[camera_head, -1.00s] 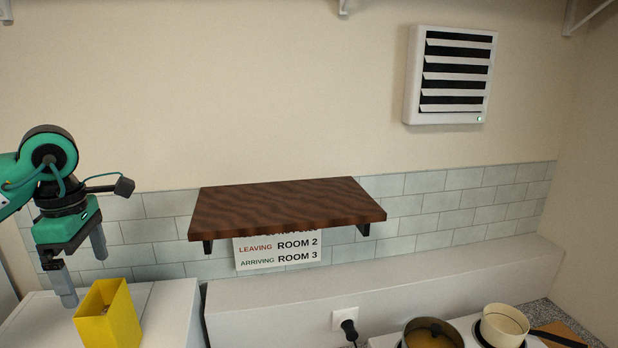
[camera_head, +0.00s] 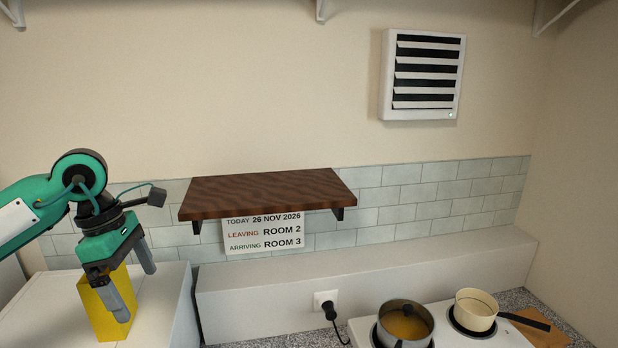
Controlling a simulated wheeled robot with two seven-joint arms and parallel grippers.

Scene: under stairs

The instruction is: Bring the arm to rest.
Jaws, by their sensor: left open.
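My left gripper (camera_head: 136,285) is at the left of the head view, pointing down, with its two fingers spread apart and nothing between them that I can make out. Behind it in the picture, a yellow open-topped box (camera_head: 101,316) stands on a white cabinet top (camera_head: 162,312). The gripper hides part of the box, and I cannot tell whether they touch. My left arm (camera_head: 30,212) comes in from the left edge. My right gripper is out of view.
A dark wooden shelf (camera_head: 262,191) juts from the wall right of the gripper, with a sign (camera_head: 264,235) below it. A hotplate at lower right bears a pot (camera_head: 405,325) and a cream pan (camera_head: 474,311). A plug (camera_head: 329,309) sits in a wall socket. A vent (camera_head: 424,75) hangs above.

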